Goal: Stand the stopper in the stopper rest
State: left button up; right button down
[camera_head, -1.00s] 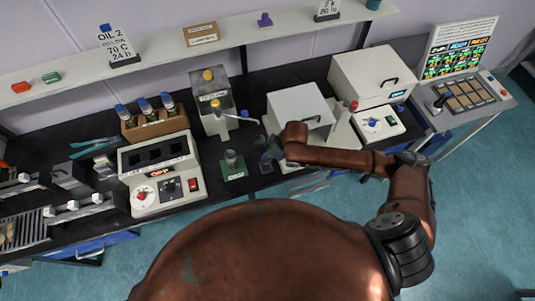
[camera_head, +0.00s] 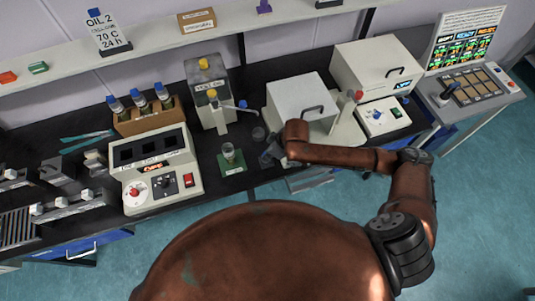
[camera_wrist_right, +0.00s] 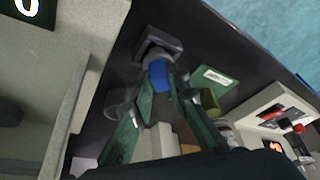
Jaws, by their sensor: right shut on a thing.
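In the right wrist view a blue stopper (camera_wrist_right: 159,76) sits between the fingertips of my right gripper (camera_wrist_right: 160,88), which is shut on it. Just beyond the stopper is a dark grey block (camera_wrist_right: 158,43), which looks like the stopper rest. I cannot tell whether the stopper touches it. In the head view my right gripper (camera_head: 268,156) is low over the bench, right of a green mat (camera_head: 232,170) with a glass vessel (camera_head: 229,151) on it. The arm and gripper hide the stopper there. My left gripper is not in view.
A clear round dish (camera_head: 258,133) is close behind the gripper. A white box-shaped device (camera_head: 299,98) stands to its right. A control unit (camera_head: 155,168) and a wooden rack of blue-capped bottles (camera_head: 145,122) are to the left.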

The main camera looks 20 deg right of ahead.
jog(key=shift+f, duration=0.45)
jog(key=c, duration=1.8)
grip_release()
jog(key=shift+o, duration=0.2)
jog(key=v, duration=1.2)
jog(key=shift+a, duration=0.1)
